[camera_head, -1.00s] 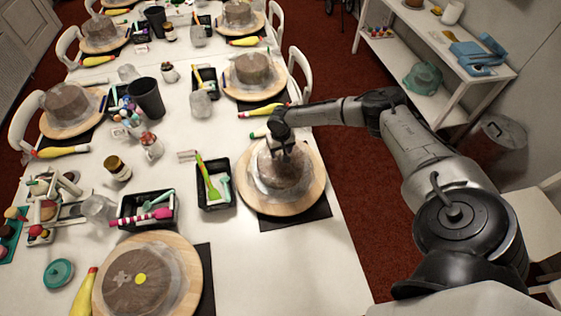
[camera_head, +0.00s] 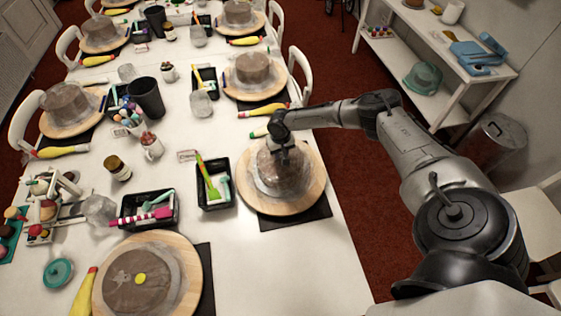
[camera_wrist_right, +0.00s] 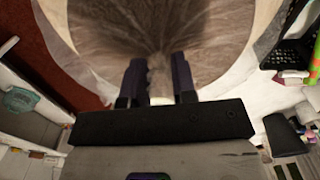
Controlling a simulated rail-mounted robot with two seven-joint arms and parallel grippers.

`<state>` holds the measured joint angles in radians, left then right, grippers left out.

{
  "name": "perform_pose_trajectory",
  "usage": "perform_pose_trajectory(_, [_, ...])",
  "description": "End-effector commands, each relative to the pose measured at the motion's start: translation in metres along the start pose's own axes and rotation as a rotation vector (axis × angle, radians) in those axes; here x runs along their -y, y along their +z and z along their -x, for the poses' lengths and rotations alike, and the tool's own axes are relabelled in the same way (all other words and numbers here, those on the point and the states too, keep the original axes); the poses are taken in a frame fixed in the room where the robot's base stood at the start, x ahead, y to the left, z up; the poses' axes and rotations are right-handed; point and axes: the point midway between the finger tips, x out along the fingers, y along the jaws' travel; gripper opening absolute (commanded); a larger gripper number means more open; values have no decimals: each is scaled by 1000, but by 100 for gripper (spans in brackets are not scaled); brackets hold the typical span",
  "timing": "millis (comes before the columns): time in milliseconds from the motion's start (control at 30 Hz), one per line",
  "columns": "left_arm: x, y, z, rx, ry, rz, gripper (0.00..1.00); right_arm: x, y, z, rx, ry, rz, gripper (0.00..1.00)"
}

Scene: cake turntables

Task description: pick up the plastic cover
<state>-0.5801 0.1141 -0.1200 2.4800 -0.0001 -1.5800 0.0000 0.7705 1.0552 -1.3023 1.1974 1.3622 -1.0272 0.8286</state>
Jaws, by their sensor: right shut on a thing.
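My right gripper (camera_head: 284,152) is over the round wooden turntable (camera_head: 308,192) on the right side of the table. It is shut on the top of a thin, clear plastic cover (camera_head: 276,182) draped over a brown cake. In the right wrist view the gripper (camera_wrist_right: 158,78) has a pinch of the plastic cover (camera_wrist_right: 165,28) between its two dark fingers, with folds running out from it. The cover still surrounds the cake, and its lower edge spreads over the board. My left gripper is not in view.
A black tray (camera_head: 215,199) with a green spatula stands left of the turntable. A nearer covered cake on a board (camera_head: 193,262) is at the lower left. A white shelf (camera_head: 440,62) stands at the upper right.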

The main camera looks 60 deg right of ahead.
Motion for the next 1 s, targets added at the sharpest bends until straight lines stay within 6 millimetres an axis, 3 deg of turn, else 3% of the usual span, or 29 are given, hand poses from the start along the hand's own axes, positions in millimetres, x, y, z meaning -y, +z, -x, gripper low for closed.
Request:
perform_pose_trajectory(433, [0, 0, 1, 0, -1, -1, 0, 0, 0, 6, -1, -1, 0, 0])
perform_pose_trajectory(1000, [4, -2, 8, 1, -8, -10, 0, 0, 0, 95, -1, -1, 1, 0])
